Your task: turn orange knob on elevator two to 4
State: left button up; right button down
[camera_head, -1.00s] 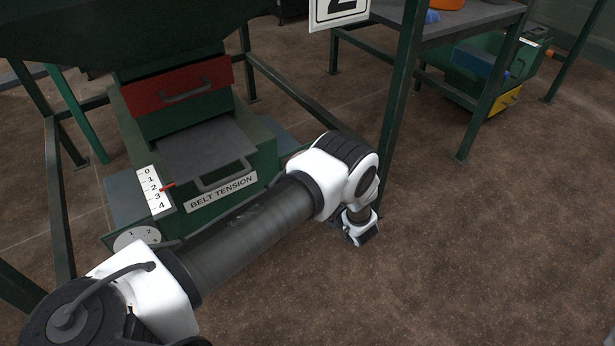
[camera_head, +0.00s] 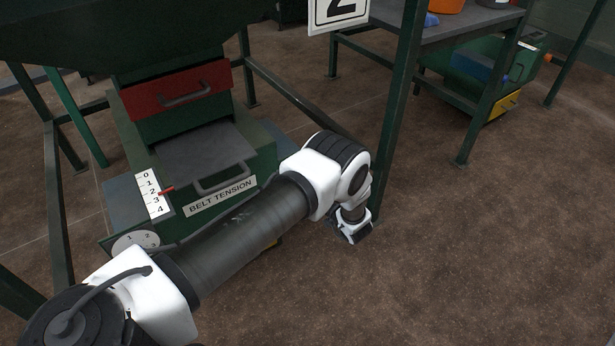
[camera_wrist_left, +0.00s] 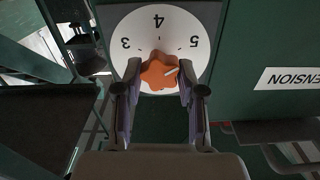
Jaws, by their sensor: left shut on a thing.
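The orange star-shaped knob (camera_wrist_left: 157,71) sits on a round white dial (camera_wrist_left: 178,23) in the left wrist view. The numbers 3, 4 and 5 show upside down, with 4 at the picture's top. The knob's white mark points right and slightly up, to the side of 5 and away from 4. My left gripper (camera_wrist_left: 160,82) is shut on the knob, one finger on each side. In the head view my left arm hides the knob and gripper. A white dial (camera_head: 133,240) with 1 and 2 shows there, partly covered by my arm. My right gripper is out of view.
A belt tension label (camera_head: 220,196) is on the green machine, below a handle and a red drawer (camera_head: 178,88). A 0-to-4 scale (camera_head: 153,194) has a red pointer near 2. A green post (camera_head: 402,100) stands close to my wrist. Open floor lies right.

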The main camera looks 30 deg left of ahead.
pick_arm(q)
jog(key=n+p, duration=0.2)
jog(key=n, duration=0.9)
jog(key=shift+s+p, duration=0.1)
jog(key=shift+p, duration=0.2)
jog(key=shift+n, duration=0.3)
jog(key=o, duration=1.1)
jog(key=shift+o, duration=0.2)
